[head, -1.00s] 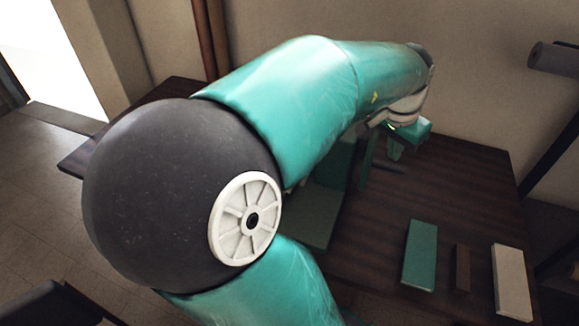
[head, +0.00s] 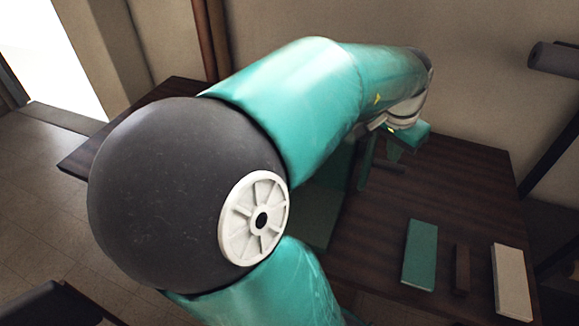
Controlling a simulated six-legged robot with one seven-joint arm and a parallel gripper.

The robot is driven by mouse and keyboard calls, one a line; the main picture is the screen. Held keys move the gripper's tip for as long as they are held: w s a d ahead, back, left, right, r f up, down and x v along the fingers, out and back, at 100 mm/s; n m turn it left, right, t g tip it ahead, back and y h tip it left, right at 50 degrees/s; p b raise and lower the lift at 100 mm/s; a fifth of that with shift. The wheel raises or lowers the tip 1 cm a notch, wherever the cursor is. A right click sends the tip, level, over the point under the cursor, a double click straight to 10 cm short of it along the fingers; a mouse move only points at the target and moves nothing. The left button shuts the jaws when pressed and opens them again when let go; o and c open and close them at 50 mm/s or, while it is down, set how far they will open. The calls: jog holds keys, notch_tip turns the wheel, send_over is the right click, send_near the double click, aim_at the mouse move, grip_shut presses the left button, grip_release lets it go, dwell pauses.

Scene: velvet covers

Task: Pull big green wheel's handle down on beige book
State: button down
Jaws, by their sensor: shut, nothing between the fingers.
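A green device stands on the dark table behind my arm, with a green upper part (head: 415,134) and a dark green panel (head: 318,215). My arm hides much of it, and I cannot make out the wheel or its handle. My gripper (head: 388,128) is at the end of my arm, beside the green upper part. Its fingers are mostly hidden; it is shut and holds nothing visible. Whether it touches the device I cannot tell. A beige book-like block (head: 512,283) lies at the right of the table, apart from the device.
A teal block (head: 420,255) and a narrow brown block (head: 461,270) lie left of the beige one on the table (head: 455,205). A dark roll (head: 555,58) on a stand is at the upper right. Bare table lies between blocks and device.

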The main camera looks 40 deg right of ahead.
aim_at(388, 168)
jog(key=shift+f, duration=0.25)
jog(key=shift+s+a+f, duration=0.1)
jog(key=shift+a+f, duration=0.1)
jog(key=shift+f, duration=0.6)
jog(key=shift+a+f, duration=0.1)
jog(key=shift+f, duration=1.25)
